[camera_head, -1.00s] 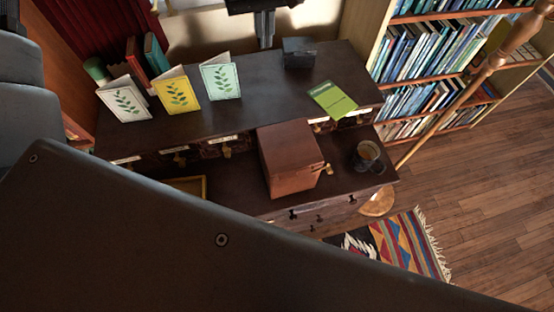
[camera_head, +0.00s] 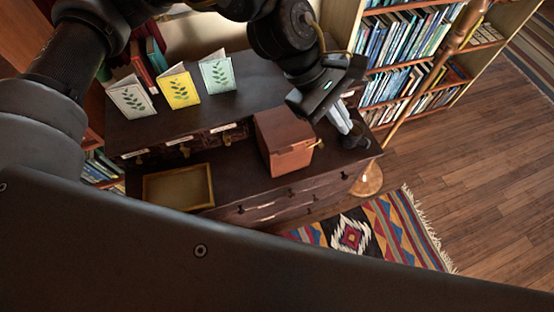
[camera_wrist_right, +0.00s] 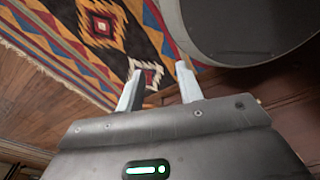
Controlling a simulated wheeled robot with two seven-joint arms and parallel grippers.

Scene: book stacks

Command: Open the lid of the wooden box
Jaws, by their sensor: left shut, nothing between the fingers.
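The wooden box (camera_head: 289,158) stands on the lower surface of the dark desk in the head view, reddish-brown, with its lid (camera_head: 283,127) down. A small brass clasp (camera_head: 318,144) shows at its right side. My left gripper (camera_head: 357,138) hangs just right of the box, its pale fingers together and empty, pointing down. It looks apart from the box. My right gripper (camera_wrist_right: 158,78) shows in the right wrist view, its two fingers spread with nothing between them, above the rug and floor.
The dark desk (camera_head: 240,190) bears three leaf-print cards (camera_head: 180,91) and a shallow yellow-edged tray (camera_head: 178,187) left of the box. The left gripper largely covers the mug's place. A bookcase and a slanting wooden pole (camera_head: 425,85) stand right. A patterned rug (camera_head: 375,232) lies in front.

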